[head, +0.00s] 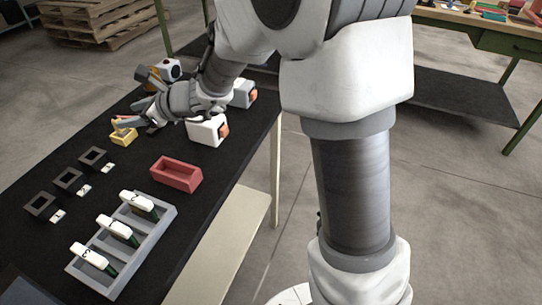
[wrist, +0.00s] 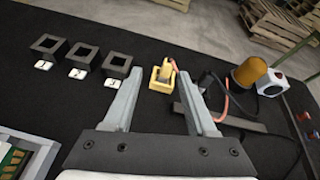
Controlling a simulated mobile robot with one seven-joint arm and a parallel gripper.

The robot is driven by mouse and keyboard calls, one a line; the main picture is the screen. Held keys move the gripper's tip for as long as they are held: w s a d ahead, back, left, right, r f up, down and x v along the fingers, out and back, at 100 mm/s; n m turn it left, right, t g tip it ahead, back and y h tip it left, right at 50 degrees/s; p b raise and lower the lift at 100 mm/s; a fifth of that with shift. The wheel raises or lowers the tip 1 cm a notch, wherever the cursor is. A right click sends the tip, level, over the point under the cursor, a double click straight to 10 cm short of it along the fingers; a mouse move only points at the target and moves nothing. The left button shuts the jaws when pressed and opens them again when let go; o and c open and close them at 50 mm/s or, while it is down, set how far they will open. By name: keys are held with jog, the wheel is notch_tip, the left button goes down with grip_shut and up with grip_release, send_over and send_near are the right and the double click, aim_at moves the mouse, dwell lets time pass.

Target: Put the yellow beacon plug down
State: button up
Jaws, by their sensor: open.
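In the wrist view the yellow beacon plug (wrist: 166,71) sits at a small yellow square holder (wrist: 159,86). A red cable runs off to the right of it. Whether it is fully seated I cannot tell. In the head view the yellow holder (head: 123,138) shows near the far left table edge, with the plug partly hidden by my gripper. My gripper (wrist: 159,75) is open, with one finger on each side of the plug in the wrist view. No contact between fingers and plug is visible. The amber beacon (wrist: 250,70) stands further right.
Three black square frames (head: 67,181) with white tags lie left on the black table. A grey tray (head: 158,243) with three white-ended boards and a red bin (head: 177,174) are nearer. A white box (head: 205,130) stands right of my gripper. Cables lie near the beacon.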

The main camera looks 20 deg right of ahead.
jog(key=s+d+r+n+g+h, duration=0.1)
jog(key=s+d+r+n+g, duration=0.15)
jog(key=s+n, duration=0.45)
jog(key=s+d+r+n+g+h, duration=0.1)
jog(key=s+d+r+n, duration=0.2)
jog(key=s+n, duration=0.4)
jog(key=s+d+f+n+h, duration=0.1)
jog(key=s+d+n+h, duration=0.7)
jog(key=s+d, duration=0.7)
jog(key=d+n, duration=0.1)
jog(key=d, duration=0.2)
jog(key=shift+s+d+f+n+t, duration=0.2)
jog(key=shift+d+n+t, duration=0.15)
jog(key=shift+d+n, duration=0.05)
notch_tip(320, 180, up, 21)
jog(key=p, duration=2)
jog(key=shift+p, duration=0.35)
jog(key=shift+f, duration=0.15)
jog(key=shift+c, duration=0.6)
